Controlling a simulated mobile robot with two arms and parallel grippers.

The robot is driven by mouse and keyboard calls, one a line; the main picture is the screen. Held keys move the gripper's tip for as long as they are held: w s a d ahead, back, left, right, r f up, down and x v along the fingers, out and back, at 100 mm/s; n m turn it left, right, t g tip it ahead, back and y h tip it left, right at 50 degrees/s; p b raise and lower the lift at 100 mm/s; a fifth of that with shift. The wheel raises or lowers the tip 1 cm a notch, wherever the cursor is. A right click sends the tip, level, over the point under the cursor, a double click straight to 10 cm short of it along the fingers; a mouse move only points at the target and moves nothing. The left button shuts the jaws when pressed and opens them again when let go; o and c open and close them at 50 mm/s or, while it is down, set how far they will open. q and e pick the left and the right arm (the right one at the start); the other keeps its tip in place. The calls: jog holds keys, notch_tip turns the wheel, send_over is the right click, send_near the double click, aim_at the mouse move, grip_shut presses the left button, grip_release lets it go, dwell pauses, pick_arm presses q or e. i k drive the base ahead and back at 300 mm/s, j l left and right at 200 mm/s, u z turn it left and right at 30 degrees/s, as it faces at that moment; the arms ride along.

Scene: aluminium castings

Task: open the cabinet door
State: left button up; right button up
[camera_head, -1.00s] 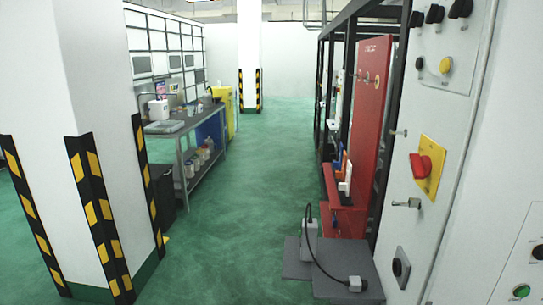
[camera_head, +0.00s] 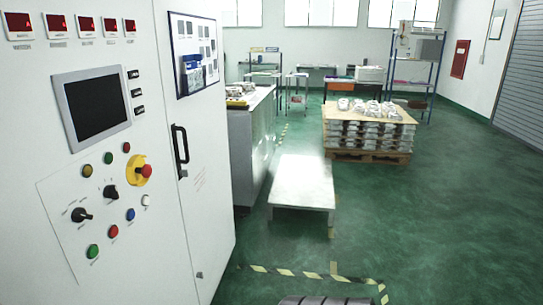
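A white cabinet (camera_head: 60,190) fills the left of the head view. Its right-hand part is a tall white door panel (camera_head: 207,215) with a black vertical bar handle (camera_head: 180,151) near its left edge. The door looks shut, flush with the control panel beside it. Neither of my grippers is in view.
The cabinet front carries a dark screen (camera_head: 92,103), buttons and a red emergency stop (camera_head: 146,171). A low white platform (camera_head: 303,183) stands right of the cabinet. A pallet (camera_head: 368,155) of stacked castings stands farther back. Green floor (camera_head: 450,220) is clear to the right.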

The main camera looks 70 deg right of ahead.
aim_at(196, 120)
jog(key=z, duration=1.9)
